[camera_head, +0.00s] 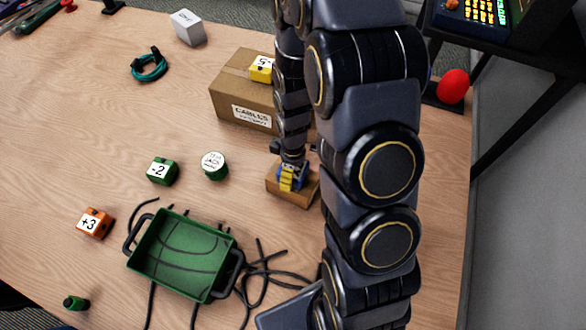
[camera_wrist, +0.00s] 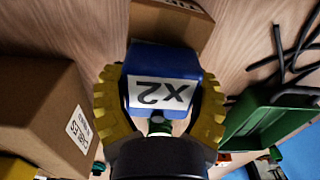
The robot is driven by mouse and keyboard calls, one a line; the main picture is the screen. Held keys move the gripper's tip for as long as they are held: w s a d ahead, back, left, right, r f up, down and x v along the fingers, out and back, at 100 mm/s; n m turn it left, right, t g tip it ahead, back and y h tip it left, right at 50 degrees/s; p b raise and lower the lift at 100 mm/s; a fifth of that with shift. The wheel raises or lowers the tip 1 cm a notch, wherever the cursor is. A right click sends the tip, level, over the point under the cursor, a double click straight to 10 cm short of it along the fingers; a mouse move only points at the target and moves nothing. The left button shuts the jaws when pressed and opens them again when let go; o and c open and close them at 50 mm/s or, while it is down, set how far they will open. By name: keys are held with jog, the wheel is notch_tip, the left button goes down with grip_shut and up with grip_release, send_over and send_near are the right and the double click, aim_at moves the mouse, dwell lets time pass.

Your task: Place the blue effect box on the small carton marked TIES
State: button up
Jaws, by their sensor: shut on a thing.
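The blue effect box (camera_wrist: 163,62) has a white label reading X2 in the wrist view. My gripper (camera_wrist: 160,108) is shut on it, with yellow finger pads on both sides. In the head view my gripper (camera_head: 290,178) and the held box are at the small brown carton (camera_head: 292,195). The carton also shows just beyond the box in the wrist view (camera_wrist: 178,24). Its TIES marking is not readable in either view. I cannot tell whether the box touches the carton top. Most of the box is hidden by my gripper in the head view.
A large CABLES carton (camera_head: 228,97) with a yellow box (camera_head: 262,69) on it stands close behind. A green tray (camera_head: 180,255) and loose black cables (camera_head: 268,275) lie in front. A green box (camera_head: 163,171) and round JACKS tin (camera_head: 215,166) sit left.

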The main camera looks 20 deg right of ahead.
jog(key=o, duration=1.2)
notch_tip(320, 180, up, 11)
jog(key=shift+w, duration=0.1)
jog(key=s+a+r+m, duration=0.1)
jog(key=s+r+m, duration=0.2)
jog(key=s, duration=0.3)
jog(key=s+a+r+m+g, duration=0.1)
jog(key=s+a+r+m, duration=0.1)
jog(key=s+r, duration=0.3)
jog(key=s+a+r+m, duration=0.2)
jog(key=s+r+m, duration=0.2)
jog(key=s, duration=0.3)
jog(key=shift+s+a+r+g, duration=0.25)
jog(key=shift+s+r+g, duration=0.15)
jog(key=shift+r, duration=0.05)
